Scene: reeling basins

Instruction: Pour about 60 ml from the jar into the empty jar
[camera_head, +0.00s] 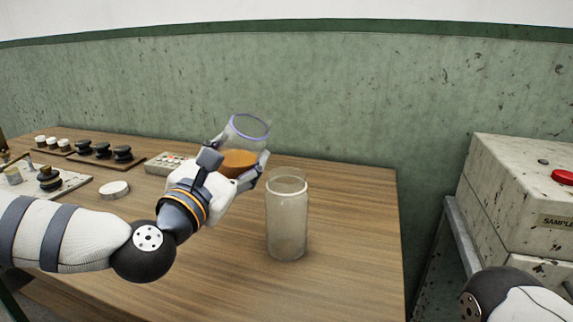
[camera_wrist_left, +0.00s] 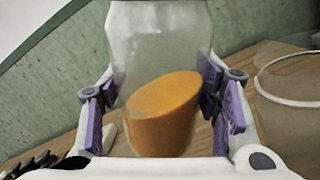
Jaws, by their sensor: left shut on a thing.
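A clear jar (camera_head: 249,126) with orange-brown liquid in its lower part is held above the table by my left gripper (camera_head: 235,163). The gripper is shut on it, with a finger on each side, as the left wrist view also shows on the jar (camera_wrist_left: 160,45). The jar tilts a little to the right, and the liquid (camera_wrist_left: 165,112) stays well below its rim. The empty jar (camera_head: 287,215) stands upright on the table, just right of my left gripper; its rim shows at the right of the left wrist view (camera_wrist_left: 290,75). My right gripper is out of view.
The wooden table (camera_head: 350,220) is clear right of the empty jar. At the left are black stacked pieces (camera_head: 102,150), a round white-topped lid (camera_head: 115,189) and a keypad-like board (camera_head: 168,162). A grey box with a red button (camera_head: 562,177) stands at the right, beyond a gap.

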